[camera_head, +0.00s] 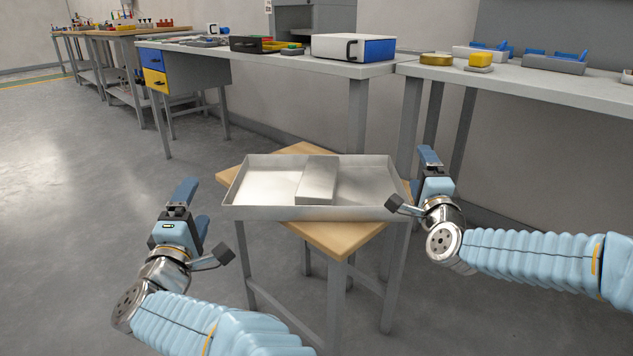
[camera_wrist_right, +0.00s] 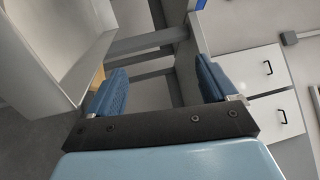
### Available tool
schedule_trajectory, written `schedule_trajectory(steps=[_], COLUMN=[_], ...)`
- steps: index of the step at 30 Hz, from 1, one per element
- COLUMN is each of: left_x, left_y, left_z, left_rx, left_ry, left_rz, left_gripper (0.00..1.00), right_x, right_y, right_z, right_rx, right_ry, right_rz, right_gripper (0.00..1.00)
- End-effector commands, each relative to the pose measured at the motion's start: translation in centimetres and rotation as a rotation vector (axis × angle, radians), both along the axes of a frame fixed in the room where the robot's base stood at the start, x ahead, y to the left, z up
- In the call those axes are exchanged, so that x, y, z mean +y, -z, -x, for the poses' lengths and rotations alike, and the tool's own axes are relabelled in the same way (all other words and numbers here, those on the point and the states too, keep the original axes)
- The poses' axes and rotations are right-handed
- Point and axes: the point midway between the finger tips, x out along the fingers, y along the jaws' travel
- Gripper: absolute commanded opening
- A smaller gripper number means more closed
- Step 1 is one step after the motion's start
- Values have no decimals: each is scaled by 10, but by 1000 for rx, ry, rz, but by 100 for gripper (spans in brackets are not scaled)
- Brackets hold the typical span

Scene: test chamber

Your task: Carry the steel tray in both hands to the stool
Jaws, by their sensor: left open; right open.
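My right gripper (camera_head: 432,170) is open and empty, close beside the tray's right end. In the right wrist view, the space between its fingers (camera_wrist_right: 162,86) is empty and the tray's wall (camera_wrist_right: 82,62) lies left of them.
A grey workbench (camera_head: 270,58) stands behind, with a white and blue case (camera_head: 353,47) on it. Another bench (camera_head: 540,84) at the right holds a yellow block (camera_head: 481,59) and grey trays with blue parts. The floor at the left is clear.

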Motion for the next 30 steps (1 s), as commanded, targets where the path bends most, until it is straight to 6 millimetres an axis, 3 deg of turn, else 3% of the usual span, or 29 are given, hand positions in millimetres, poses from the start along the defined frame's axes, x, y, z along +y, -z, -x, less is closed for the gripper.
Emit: schedule_trajectory(steps=[9, 15, 27, 30], left_x=[0, 0, 0, 1], left_y=[0, 0, 0, 9], left_z=[0, 0, 0, -3], left_rx=[0, 0, 0, 27], left_ry=[0, 1, 0, 0], left_rz=[0, 0, 0, 0], left_gripper=[88, 88, 88, 88], right_x=[0, 0, 0, 0], right_y=[10, 15, 17, 20], right_z=[69, 101, 110, 109], right_rx=[0, -1, 0, 9], right_ry=[1, 0, 0, -2], right_rz=[5, 2, 0, 3], right_gripper=[85, 85, 85, 85])
